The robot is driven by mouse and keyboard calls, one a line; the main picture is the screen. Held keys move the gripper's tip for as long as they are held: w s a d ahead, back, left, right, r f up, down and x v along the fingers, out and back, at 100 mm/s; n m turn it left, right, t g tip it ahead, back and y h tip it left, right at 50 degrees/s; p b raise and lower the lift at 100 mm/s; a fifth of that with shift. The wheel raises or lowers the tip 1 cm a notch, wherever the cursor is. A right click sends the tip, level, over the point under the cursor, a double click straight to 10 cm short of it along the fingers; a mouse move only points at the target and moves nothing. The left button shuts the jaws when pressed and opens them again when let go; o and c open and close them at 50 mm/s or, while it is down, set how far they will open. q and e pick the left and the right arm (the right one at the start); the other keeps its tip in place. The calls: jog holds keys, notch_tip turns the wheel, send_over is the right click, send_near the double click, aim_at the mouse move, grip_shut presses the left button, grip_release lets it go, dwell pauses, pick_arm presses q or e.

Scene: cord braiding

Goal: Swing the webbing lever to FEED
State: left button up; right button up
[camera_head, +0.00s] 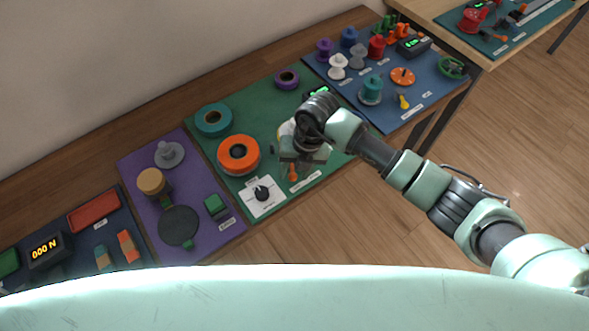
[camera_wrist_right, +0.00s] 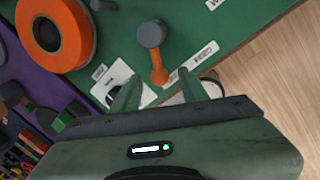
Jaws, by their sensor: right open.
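The webbing lever (camera_wrist_right: 157,62) is an orange arm with a rounded end, joined to a grey round hub, on the green mat (camera_wrist_right: 190,20). In the wrist view the arm points down from the hub. The FEED label (camera_wrist_right: 204,53) lies to the right of the arm's end. My right gripper (camera_wrist_right: 160,82) is open, with one finger on each side of the orange end in this view; I cannot tell whether they touch it. In the head view the right gripper (camera_head: 303,163) hides the hub, and only the lever's orange end (camera_head: 292,174) shows. My left gripper is not in view.
An orange ring (camera_head: 238,154) and a teal ring (camera_head: 213,119) lie left of the gripper. A white plate with a black dial (camera_head: 263,194) sits near the green mat's front edge. A blue mat (camera_head: 425,100) with several spools is to the right.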

jog(key=shift+f, duration=0.45)
grip_shut()
